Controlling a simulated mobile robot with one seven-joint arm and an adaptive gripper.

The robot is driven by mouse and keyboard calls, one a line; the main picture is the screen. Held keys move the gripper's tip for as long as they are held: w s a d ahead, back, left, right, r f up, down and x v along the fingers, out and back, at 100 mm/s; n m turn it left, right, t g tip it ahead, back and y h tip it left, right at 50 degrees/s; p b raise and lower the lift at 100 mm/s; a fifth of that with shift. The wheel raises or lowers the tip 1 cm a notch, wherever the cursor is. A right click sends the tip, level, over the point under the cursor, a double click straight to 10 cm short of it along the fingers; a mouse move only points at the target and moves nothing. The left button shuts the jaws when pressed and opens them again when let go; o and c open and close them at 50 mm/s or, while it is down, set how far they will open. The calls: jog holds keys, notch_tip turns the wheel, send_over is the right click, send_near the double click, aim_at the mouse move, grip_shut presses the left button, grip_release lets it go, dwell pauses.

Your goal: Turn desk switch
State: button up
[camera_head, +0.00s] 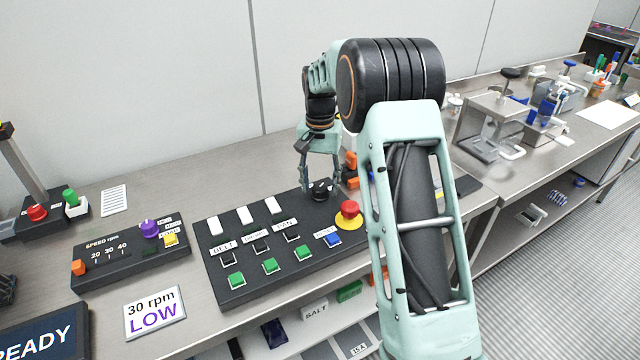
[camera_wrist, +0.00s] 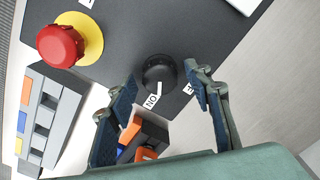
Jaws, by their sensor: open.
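The desk switch is a black rotary knob (camera_head: 320,190) at the back right of the dark control panel (camera_head: 215,262). In the wrist view the knob (camera_wrist: 159,73) has a pale pointer line and a label reading "NO" beside it; another label is partly hidden by a finger. My gripper (camera_head: 320,180) is over the knob, fingers pointing down. In the wrist view the open gripper (camera_wrist: 160,90) has its blue-padded fingers on either side of the knob, with a gap visible. I cannot tell whether either finger touches it.
A red emergency button (camera_head: 349,209) on a yellow disc stands close to the knob. White, black, green and blue buttons fill the panel. A speed box (camera_head: 100,262) with a purple knob sits at left.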

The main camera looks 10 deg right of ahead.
jog(key=c, duration=1.1)
jog(key=shift+c, duration=0.2)
jog(key=shift+n, duration=0.3)
jog(key=n+p, duration=0.1)
jog(key=n, duration=0.4)
jog(key=shift+r, duration=0.1)
jog(key=n+p, duration=0.1)
jog(key=n, duration=0.5)
jog(key=shift+n, duration=0.3)
jog(key=o, duration=1.1)
jog(key=shift+o, duration=0.2)
